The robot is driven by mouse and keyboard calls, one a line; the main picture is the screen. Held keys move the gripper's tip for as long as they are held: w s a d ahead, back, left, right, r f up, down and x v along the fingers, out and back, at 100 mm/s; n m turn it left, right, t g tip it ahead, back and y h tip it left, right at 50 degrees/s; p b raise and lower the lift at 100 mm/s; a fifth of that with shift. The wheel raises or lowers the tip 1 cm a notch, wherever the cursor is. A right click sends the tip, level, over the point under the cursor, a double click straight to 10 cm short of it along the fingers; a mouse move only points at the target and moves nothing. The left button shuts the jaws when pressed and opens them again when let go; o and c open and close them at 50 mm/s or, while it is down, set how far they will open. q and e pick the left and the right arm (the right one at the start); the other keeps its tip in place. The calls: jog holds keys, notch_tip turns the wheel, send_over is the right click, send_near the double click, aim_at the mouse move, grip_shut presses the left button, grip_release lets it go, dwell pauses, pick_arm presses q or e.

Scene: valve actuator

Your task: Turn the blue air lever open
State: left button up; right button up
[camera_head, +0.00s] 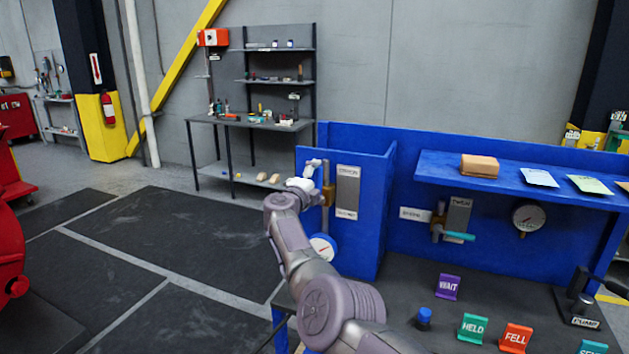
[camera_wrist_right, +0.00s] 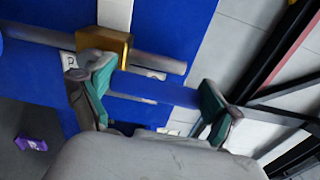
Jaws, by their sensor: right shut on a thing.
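My right gripper (camera_head: 312,170) is at the left blue panel, beside the upright pipe and its brass valve (camera_head: 328,196). In the right wrist view, its teal-padded fingers (camera_wrist_right: 155,95) are at either end of the blue lever (camera_wrist_right: 155,88). The gripper is shut on the lever, which lies lengthwise between the pads, next to the brass valve body (camera_wrist_right: 118,42) on a grey pipe (camera_wrist_right: 155,62). In the head view the gripper hides the lever. My left gripper is not in view.
A round gauge (camera_head: 322,247) sits below the valve. A second valve with a teal lever (camera_head: 458,236) and another gauge (camera_head: 527,218) are on the back panel. WAIT (camera_head: 448,286), HELD (camera_head: 473,328) and FELL (camera_head: 516,338) signs and a blue knob (camera_head: 424,318) stand on the bench.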

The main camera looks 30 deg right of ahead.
jog(key=o, duration=1.4)
jog(key=shift+d+r, duration=0.15)
jog(key=shift+r, duration=0.05)
jog(key=shift+c, duration=0.2)
jog(key=shift+d+f, duration=0.15)
jog(key=v, duration=0.7)
jog(key=shift+s, duration=0.15)
